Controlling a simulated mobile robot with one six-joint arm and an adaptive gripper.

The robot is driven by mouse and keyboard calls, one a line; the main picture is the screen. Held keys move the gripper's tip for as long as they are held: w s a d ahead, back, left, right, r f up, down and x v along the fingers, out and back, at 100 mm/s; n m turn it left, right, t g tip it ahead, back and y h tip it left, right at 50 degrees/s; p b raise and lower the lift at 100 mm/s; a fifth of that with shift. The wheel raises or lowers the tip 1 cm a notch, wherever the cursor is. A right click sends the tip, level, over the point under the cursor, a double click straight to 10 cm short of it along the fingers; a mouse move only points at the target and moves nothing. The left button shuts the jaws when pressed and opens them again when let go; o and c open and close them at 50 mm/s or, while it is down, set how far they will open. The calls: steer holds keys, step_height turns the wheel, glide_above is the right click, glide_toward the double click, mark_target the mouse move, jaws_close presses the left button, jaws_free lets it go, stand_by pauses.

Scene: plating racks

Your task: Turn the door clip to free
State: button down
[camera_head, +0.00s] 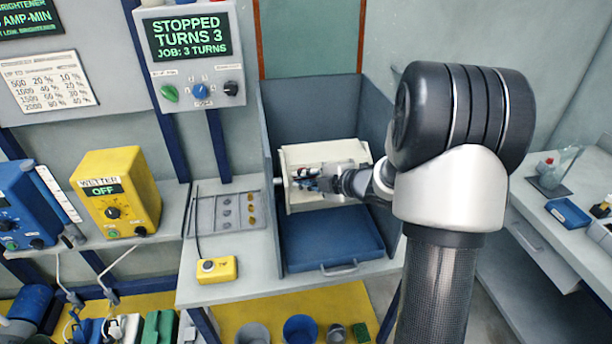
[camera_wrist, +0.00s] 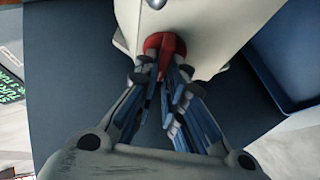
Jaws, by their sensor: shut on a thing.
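My gripper (camera_wrist: 172,95) is shut on the door clip, a small red part (camera_wrist: 165,45) on the face of a cream-coloured body (camera_wrist: 210,30) in the wrist view. The fingers cover much of the clip, so its exact turn is hard to tell. In the head view the cream body (camera_head: 300,158) sits inside a blue-grey open-fronted box (camera_head: 285,105), and my gripper (camera_head: 305,178) reaches it from the right. The clip is hidden there behind the fingers.
A blue tray (camera_head: 335,262) with a front handle lies below the cream body. A grey panel with small parts (camera_head: 215,228) and a yellow box with a knob (camera_head: 217,269) stand to the left. A control panel reads "STOPPED TURNS 3" (camera_head: 187,36).

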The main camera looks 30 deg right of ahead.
stand_by(0.4)
steer(key=c, duration=1.7)
jaws_free()
steer(key=v, duration=1.2)
steer(key=shift+w+r, duration=0.1)
steer(key=shift+w, duration=0.05)
